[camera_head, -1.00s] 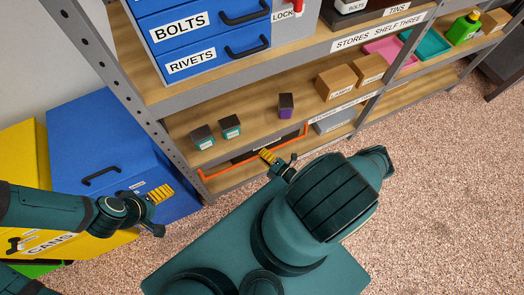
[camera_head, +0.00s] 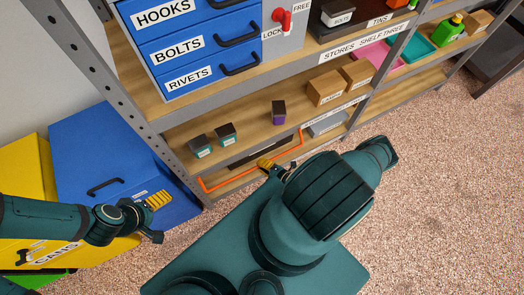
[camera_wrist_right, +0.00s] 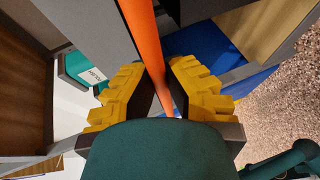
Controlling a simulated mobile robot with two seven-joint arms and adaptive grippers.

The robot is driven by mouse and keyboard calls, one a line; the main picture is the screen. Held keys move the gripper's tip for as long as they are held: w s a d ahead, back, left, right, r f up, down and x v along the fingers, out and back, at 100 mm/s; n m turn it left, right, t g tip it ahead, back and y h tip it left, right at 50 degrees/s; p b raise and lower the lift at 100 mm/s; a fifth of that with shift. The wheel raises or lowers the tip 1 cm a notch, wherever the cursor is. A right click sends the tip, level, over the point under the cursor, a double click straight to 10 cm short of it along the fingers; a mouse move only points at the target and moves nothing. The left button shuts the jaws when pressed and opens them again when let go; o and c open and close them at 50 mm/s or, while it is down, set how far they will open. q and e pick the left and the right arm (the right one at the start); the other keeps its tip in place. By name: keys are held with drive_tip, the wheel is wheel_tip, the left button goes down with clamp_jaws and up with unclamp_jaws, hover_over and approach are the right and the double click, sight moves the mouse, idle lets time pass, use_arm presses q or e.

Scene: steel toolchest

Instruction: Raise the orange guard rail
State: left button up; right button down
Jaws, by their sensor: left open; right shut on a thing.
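The orange guard rail (camera_head: 228,182) is a thin bar with bent ends along the front of the lowest shelf bay in the head view. My right gripper (camera_head: 266,164) is at the rail, right of its middle. In the right wrist view the rail (camera_wrist_right: 148,45) runs down between the yellow finger pads of my right gripper (camera_wrist_right: 166,92), which is shut on it. My arm hides a little of the rail in the head view. My left gripper (camera_head: 157,206) is open and empty, in front of the blue bin, apart from the rail.
Two small dark boxes (camera_head: 213,140) and a purple-labelled box (camera_head: 278,112) stand on the shelf above the rail. Cardboard boxes (camera_head: 326,88) sit further right. A blue bin (camera_head: 105,150) and a yellow bin (camera_head: 30,165) stand at left. The speckled floor (camera_head: 440,190) at right is clear.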

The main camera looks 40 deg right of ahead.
drive_tip(key=shift+w+a+r, duration=0.1)
drive_tip(key=shift+a, duration=0.05)
drive_tip(key=c, duration=1)
unclamp_jaws()
drive_tip(key=v, duration=1.2)
